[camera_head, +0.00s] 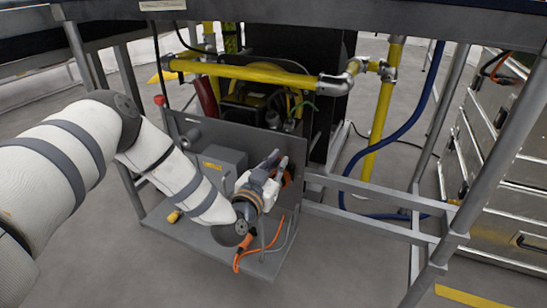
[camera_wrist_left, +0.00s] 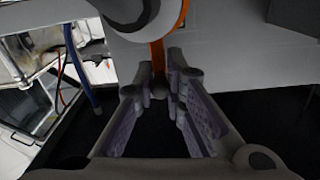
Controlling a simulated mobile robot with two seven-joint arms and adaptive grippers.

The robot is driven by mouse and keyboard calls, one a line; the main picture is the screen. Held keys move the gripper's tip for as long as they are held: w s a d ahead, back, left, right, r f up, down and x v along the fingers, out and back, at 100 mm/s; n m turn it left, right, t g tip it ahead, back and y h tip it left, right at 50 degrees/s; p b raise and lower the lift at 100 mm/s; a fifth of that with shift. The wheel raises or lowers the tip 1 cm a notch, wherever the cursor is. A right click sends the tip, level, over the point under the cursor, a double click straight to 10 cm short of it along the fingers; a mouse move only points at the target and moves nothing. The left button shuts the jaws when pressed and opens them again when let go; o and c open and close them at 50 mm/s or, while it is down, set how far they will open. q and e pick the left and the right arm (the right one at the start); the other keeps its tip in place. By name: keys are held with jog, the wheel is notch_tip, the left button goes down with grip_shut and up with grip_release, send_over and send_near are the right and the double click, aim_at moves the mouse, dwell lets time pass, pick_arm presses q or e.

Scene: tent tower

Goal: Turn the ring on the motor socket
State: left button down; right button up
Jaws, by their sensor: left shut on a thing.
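The motor socket (camera_head: 288,177) shows in the head view as a small orange round part on the upright grey panel, partly hidden behind my left gripper (camera_head: 279,160). In the left wrist view it shows at the top as a dark round end with a pale rim (camera_wrist_left: 125,12). An orange band, which looks like its ring (camera_wrist_left: 158,52), runs down between the fingertips of my left gripper (camera_wrist_left: 160,75). The fingers are close together on this band. The exact contact is small and dark. My right gripper is in neither view.
A grey box (camera_head: 222,160) is on the panel beside my left arm. An orange cable (camera_head: 240,257) loops over the front edge of the lower shelf (camera_head: 185,236). Yellow pipes (camera_head: 245,74) and a blue hose (camera_head: 413,120) are behind. Frame posts stand to the right.

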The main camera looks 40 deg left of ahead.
pick_arm(q)
jog(key=shift+d+r, duration=0.1)
jog(key=shift+r, duration=0.1)
jog(key=shift+f+m, duration=0.25)
jog(key=shift+m, duration=0.05)
jog(key=c, duration=1.6)
grip_release()
jog(key=shift+c, duration=0.2)
jog(key=v, duration=1.2)
jog(key=shift+r, duration=0.1)
